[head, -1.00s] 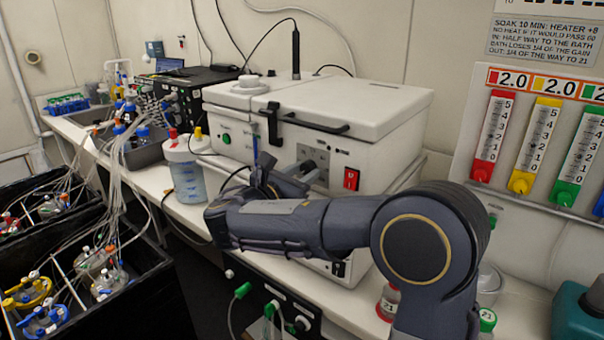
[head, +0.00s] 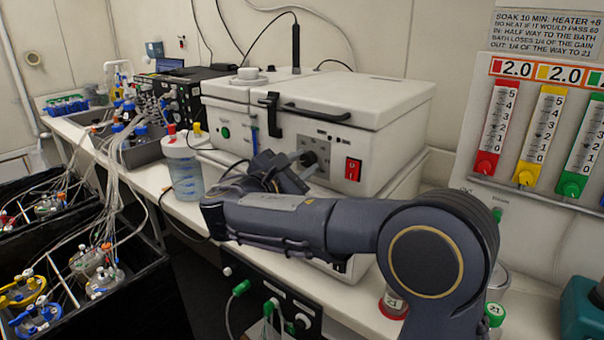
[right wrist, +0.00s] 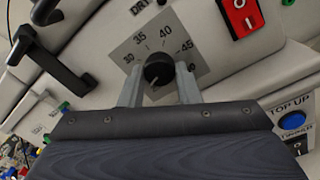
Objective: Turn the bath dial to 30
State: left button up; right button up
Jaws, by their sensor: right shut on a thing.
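The bath dial (right wrist: 158,70) is a round black knob on a grey plate with a scale of 30, 35, 40, 45 in the right wrist view. In the head view the dial (head: 308,158) is on the front of the white bath (head: 385,150). My right gripper (right wrist: 159,82) has one finger on each side of the knob and is shut on it. A small pale mark shows at the knob's lower edge; I cannot tell an exact reading. In the head view my right gripper (head: 298,170) is partly hidden by its own wrist. My left gripper is not in view.
A red switch (head: 352,169) sits right of the dial. A black lid handle (head: 318,113) is above it. A jar of bluish liquid (head: 186,172) stands to the left. Gauges with coloured ends (head: 540,135) hang on the right wall.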

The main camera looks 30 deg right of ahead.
jog(key=m+b, duration=0.3)
jog(key=m, duration=0.1)
jog(key=shift+f, duration=0.25)
jog(key=m+b, duration=0.3)
jog(key=shift+a+m, duration=0.1)
jog(key=shift+m, duration=0.2)
jog(key=m+b, duration=0.2)
jog(key=m, duration=0.1)
jog(key=shift+w+h+b, duration=0.1)
jog(key=shift+h+b, duration=0.3)
jog(key=shift+r+m+b, duration=0.2)
jog(key=shift+m+b, duration=0.5)
jog(key=shift+m, duration=0.6)
jog(key=shift+g, duration=0.3)
jog(key=o, duration=1)
jog(key=shift+r, duration=0.1)
